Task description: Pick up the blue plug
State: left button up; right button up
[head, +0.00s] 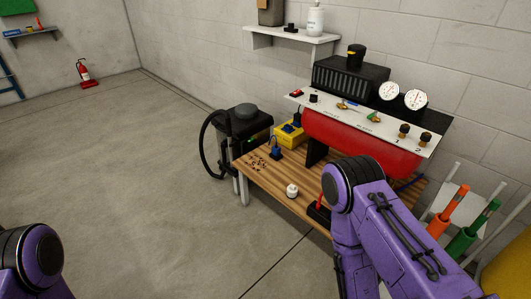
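A small blue plug (276,151) with a dark cord or stem rising from it stands on the wooden workbench (262,180), near the bench's far left side. It is beside a yellow box (291,134). My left arm shows only as a purple joint at the bottom left, far from the bench. My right arm rises in front of the bench's near right part and hides some of it. Neither gripper is in view.
A red tank (345,140) under a white control panel (365,122) fills the bench's back. A white round item (292,190) and a dark tray (319,211) are near the front edge. A black machine with a hose (243,126) stands left. The floor at left is clear.

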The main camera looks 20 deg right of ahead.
aim_at(275, 148)
jog(key=u, duration=0.7)
jog(key=i, duration=2)
jog(key=z, duration=0.85)
jog(key=i, duration=0.8)
jog(key=z, duration=0.95)
jog(key=i, duration=0.55)
jog(key=u, duration=0.05)
